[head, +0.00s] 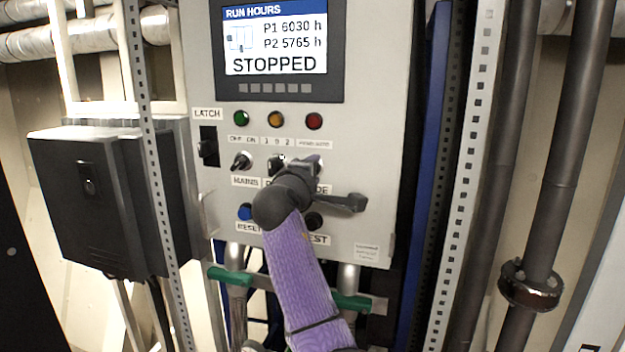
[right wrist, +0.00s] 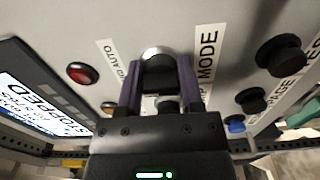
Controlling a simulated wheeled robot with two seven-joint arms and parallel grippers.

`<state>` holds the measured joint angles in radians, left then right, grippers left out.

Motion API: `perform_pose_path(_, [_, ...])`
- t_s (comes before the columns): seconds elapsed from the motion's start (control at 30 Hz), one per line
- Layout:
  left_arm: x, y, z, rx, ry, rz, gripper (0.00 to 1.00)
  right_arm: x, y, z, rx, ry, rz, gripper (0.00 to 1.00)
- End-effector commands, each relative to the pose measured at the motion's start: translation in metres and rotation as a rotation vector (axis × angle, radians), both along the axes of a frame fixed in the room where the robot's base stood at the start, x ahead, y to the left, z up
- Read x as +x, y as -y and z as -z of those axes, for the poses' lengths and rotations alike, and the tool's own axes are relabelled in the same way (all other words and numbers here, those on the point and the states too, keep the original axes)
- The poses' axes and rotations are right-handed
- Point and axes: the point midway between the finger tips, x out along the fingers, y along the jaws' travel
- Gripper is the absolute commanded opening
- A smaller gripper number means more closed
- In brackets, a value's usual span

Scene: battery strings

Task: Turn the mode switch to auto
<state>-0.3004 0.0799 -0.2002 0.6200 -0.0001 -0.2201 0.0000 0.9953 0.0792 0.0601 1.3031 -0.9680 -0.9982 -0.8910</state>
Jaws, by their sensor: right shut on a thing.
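The mode switch (right wrist: 152,52) shows in the right wrist view between the "HAND AUTO" label and the "MODE" label (right wrist: 206,57). It has a silver collar and a dark knob. My right gripper (right wrist: 159,78) has its two purple-sided fingers on either side of this switch and is shut on it. Which position the switch points to cannot be made out. In the head view my right gripper (head: 305,168) is at the panel (head: 222,190) and hides most of the switch and part of its label. My left gripper is not in view.
The panel's screen (head: 275,50) reads "STOPPED". Green, amber and red lamps (head: 314,121) sit above the switch row. The mains switch (head: 241,160) and pump selector (head: 275,164) are left of my gripper. A blue reset button (head: 245,212) and dark test button (head: 314,221) are below.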

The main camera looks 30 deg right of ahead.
Motion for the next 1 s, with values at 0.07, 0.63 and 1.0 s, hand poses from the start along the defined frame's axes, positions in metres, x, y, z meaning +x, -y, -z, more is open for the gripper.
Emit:
perform_pose_path(0.07, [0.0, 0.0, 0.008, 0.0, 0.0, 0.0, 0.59, 0.0, 0.0, 0.004, 0.046, 0.052, 0.0, 0.0])
perform_pose_path(0.63, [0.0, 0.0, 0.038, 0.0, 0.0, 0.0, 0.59, 0.001, -0.001, 0.006, 0.368, 0.428, 0.001, 0.0])
perform_pose_path(1.0, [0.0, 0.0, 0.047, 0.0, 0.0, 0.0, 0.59, 0.001, -0.001, 0.005, 0.481, 0.558, 0.001, 0.0])
